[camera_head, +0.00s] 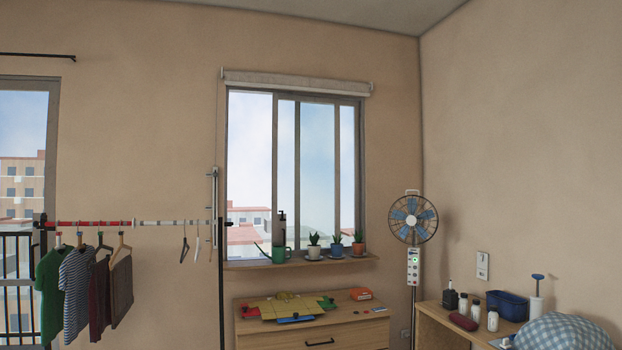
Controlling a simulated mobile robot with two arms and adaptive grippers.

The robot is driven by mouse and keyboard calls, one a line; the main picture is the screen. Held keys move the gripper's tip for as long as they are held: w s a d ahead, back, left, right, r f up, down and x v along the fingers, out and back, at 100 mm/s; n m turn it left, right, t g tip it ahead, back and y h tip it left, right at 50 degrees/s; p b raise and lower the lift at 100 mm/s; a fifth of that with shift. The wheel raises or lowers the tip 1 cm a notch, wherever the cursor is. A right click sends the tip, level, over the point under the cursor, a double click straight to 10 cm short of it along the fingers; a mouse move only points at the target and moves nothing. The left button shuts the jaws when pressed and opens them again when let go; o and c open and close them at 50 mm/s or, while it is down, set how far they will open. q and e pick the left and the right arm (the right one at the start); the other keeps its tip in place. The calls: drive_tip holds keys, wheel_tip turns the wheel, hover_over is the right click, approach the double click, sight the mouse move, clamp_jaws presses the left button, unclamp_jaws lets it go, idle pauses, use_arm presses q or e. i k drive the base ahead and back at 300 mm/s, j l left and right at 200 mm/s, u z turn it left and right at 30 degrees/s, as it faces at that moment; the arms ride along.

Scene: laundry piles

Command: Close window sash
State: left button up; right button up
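The window (361,165) is in the far wall, at the middle of the head view. Its sliding sash (275,165) stands away from the left jamb, overlapping the right-hand pane. A tall clear gap (250,150) shows between the left jamb and the sash's left edge, with sky and red roofs beyond. Neither of my grippers is in view.
A dresser (350,335) stands below. A clothes rail (130,222) is left, a fan (412,219) right.

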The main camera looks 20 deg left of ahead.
sight(279, 228)
drive_tip(key=i+j+u, duration=0.55)
drive_tip(key=i, duration=0.2)
drive_tip(key=i+j+u, duration=0.15)
drive_tip(key=i, duration=0.55)
drive_tip(key=i+j+u, duration=0.2)
drive_tip(key=i, duration=0.5)
drive_tip(key=i+l+z, duration=0.15)
drive_tip(key=i+z, duration=0.7)
drive_tip(key=i+j+z, duration=0.1)
drive_tip(key=i+z, duration=0.35)
drive_tip(key=i+l+z, duration=0.15)
drive_tip(key=i, duration=0.25)
drive_tip(key=i+z, duration=0.15)
drive_tip(key=i, duration=0.3)
